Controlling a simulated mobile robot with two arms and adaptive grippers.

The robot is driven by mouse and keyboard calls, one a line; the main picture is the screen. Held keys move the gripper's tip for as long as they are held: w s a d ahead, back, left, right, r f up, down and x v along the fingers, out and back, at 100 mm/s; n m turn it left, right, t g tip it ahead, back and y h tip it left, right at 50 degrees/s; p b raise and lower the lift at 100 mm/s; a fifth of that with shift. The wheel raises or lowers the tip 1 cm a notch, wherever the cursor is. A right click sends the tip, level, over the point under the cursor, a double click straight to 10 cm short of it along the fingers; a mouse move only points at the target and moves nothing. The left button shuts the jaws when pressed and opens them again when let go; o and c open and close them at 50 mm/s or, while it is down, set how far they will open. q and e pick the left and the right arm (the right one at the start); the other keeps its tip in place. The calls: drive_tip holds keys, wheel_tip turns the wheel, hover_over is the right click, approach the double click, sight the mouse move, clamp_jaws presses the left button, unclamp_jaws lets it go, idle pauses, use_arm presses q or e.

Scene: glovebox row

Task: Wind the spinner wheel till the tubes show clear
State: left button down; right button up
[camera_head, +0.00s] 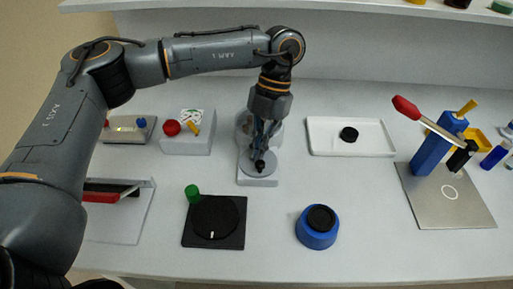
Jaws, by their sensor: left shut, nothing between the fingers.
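The spinner wheel appears to be the light grey disc (247,168) on a small pale base (258,182) in the middle of the bench. A rounded, see-through housing (241,121) stands right behind it. My left arm comes in from the left and points down at the disc. My left gripper (260,160) is shut, its fingertips at the dark knob on the disc's face. I cannot tell whether they touch it. The arm and fingers cover part of the housing, so no tubes can be made out. My right gripper is out of view.
A black square plate with a round dial (216,217) and a blue round pot with a black top (318,228) stand in front. A white tray (380,150) lies right of the wheel. A blue stand with a red-handled lever (431,152) is further right. Bare bench lies between them.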

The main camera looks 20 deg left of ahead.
use_arm(q)
drive_tip(key=shift+s+d+f, duration=0.2)
drive_tip(key=shift+d+f, duration=0.1)
drive_tip(key=shift+f, duration=0.2)
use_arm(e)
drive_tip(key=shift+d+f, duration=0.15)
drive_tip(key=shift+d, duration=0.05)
use_arm(q)
drive_tip(key=c, duration=1.1)
unclamp_jaws()
drive_tip(key=shift+d, duration=0.2)
drive_tip(key=o, duration=1.1)
drive_tip(key=shift+w+a, duration=0.2)
drive_tip(key=shift+w, duration=0.15)
drive_tip(key=shift+r, duration=0.15)
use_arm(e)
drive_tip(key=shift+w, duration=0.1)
use_arm(q)
drive_tip(key=shift+s, duration=0.1)
drive_tip(key=shift+r, duration=0.1)
drive_tip(key=shift+w+r, duration=0.25)
drive_tip(key=v, duration=1.1)
